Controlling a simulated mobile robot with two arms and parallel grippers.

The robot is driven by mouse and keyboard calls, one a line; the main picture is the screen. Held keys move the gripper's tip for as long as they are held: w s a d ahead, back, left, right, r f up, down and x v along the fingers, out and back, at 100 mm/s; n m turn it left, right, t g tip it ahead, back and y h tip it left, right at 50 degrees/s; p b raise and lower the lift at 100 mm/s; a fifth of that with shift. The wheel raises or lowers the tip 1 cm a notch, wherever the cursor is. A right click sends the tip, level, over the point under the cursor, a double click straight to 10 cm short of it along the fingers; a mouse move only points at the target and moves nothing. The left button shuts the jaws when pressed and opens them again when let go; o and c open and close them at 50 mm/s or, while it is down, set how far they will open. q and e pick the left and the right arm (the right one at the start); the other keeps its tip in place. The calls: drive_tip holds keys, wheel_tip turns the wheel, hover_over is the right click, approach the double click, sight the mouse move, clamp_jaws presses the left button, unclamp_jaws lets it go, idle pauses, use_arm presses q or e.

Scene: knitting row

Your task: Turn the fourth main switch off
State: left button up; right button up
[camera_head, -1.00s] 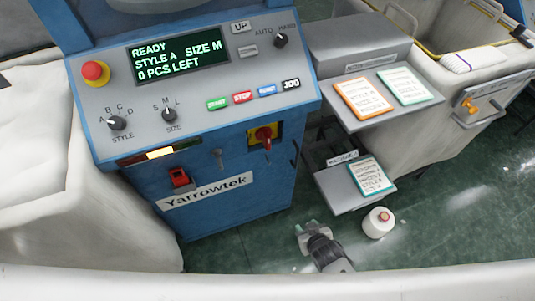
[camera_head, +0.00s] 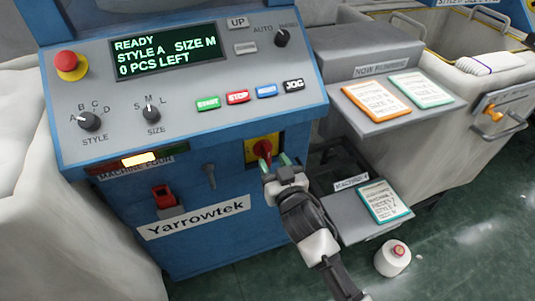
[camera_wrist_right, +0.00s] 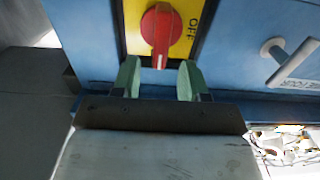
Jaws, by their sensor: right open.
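The main switch is a red rotary knob (camera_head: 262,148) on a yellow plate (camera_head: 249,156), low on the blue front of the machine labelled machine four. In the right wrist view the red knob (camera_wrist_right: 161,30) points straight up and down, and "OFF" is printed on the plate to its right. My right gripper (camera_head: 273,164) is open in front of the knob. In the right wrist view its green fingertips (camera_wrist_right: 159,75) lie just beyond the knob's lower end, one to each side, with the knob not gripped. My left gripper is in neither view.
The control panel (camera_head: 190,95) with dials and buttons is above. A red-capped switch (camera_head: 163,197) and a grey lever (camera_head: 209,176) are to the left. A shelf with a green-edged card (camera_head: 384,201) is right of my arm. A white cone (camera_head: 393,260) stands on the floor.

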sight(269, 156)
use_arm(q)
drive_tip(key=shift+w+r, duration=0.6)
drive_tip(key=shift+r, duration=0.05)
use_arm(e)
drive_tip(key=shift+x, duration=2.25)
drive_tip(key=shift+c, duration=0.2)
clamp_jaws()
